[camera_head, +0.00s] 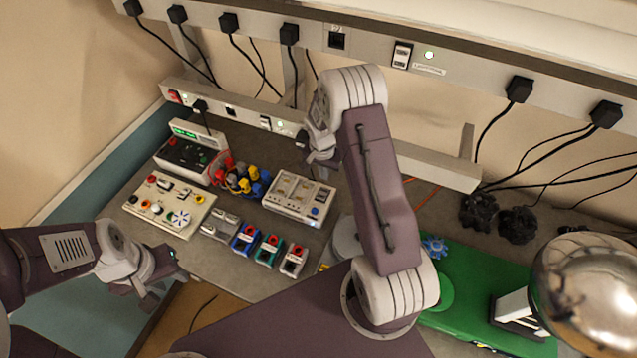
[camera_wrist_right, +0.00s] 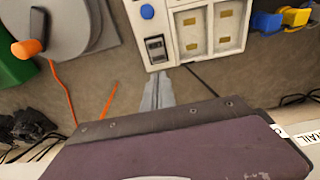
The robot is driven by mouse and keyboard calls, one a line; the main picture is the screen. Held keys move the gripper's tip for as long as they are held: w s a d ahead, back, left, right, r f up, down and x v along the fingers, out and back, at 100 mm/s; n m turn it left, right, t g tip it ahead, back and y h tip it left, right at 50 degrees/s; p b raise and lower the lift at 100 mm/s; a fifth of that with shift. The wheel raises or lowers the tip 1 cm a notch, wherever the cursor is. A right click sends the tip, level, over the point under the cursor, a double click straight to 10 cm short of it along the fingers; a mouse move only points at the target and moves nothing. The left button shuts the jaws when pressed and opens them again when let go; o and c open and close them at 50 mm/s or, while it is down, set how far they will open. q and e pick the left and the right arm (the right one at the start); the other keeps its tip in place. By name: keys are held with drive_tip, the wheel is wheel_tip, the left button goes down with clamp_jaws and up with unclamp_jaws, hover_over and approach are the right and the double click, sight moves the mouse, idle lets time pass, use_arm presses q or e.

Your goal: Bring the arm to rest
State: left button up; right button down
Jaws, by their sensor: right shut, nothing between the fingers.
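My right arm rises across the middle of the head view and bends over at the top. Its gripper (camera_head: 318,168) points down near the white charger-like box (camera_head: 300,196), partly hidden by the wrist. In the right wrist view, the right gripper's fingers (camera_wrist_right: 158,90) are together with nothing between them, by the edge of the same white box (camera_wrist_right: 203,28). My left arm comes in from the left. Its gripper (camera_head: 166,290) is over the bench's front left edge, fingers apart and empty.
A control panel (camera_head: 170,203), a power supply (camera_head: 185,155), and several small coloured modules (camera_head: 245,240) crowd the bench's left. A green mat (camera_head: 470,315) and shiny lamp (camera_head: 590,290) are at right. A socket rail (camera_head: 440,165) and hanging cables line the back.

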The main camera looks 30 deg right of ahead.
drive_tip(key=shift+f, duration=0.25)
drive_tip(key=s+a+r+n+t+b, duration=0.2)
drive_tip(key=a+b, duration=0.5)
drive_tip(key=b, duration=0.4)
drive_tip(key=s+a+f+n+g+b, duration=0.1)
drive_tip(key=s+a+n, duration=0.1)
drive_tip(key=s, duration=0.6)
drive_tip(key=s+a+f+n+g+y+b, duration=0.1)
drive_tip(key=s+a+n, duration=0.1)
drive_tip(key=s+n, duration=0.3)
drive_tip(key=s, duration=0.3)
drive_tip(key=shift+s+f+n+y, duration=0.15)
drive_tip(key=shift+f+n+y, duration=0.05)
drive_tip(key=shift+n+y, duration=0.1)
